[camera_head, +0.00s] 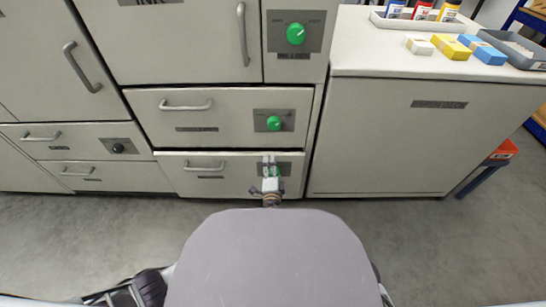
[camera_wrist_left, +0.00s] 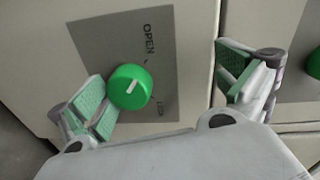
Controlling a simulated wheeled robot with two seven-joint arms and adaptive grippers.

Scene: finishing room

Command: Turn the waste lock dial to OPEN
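My left gripper (camera_head: 269,163) is in front of the lowest drawer's grey dial plate (camera_head: 285,169) in the head view. It hides much of that plate. In the left wrist view, the green dial (camera_wrist_left: 130,87) sits on a grey plate (camera_wrist_left: 95,40) marked OPEN and, less clearly, LOCK. The dial's white mark slants toward the picture's upper right, on the side of the labels. My left gripper (camera_wrist_left: 165,90) is open, with its green-padded fingers apart on either side of the dial. The dial is nearer the left finger; contact cannot be told. My right gripper is not in view.
Two other green dials sit above, on the middle drawer (camera_head: 274,123) and the upper cabinet (camera_head: 295,34). A black dial (camera_head: 118,148) is on the left drawer. Metal handles, including the lowest drawer's handle (camera_head: 204,166), stick out. Grey floor (camera_head: 440,225) is free at the right.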

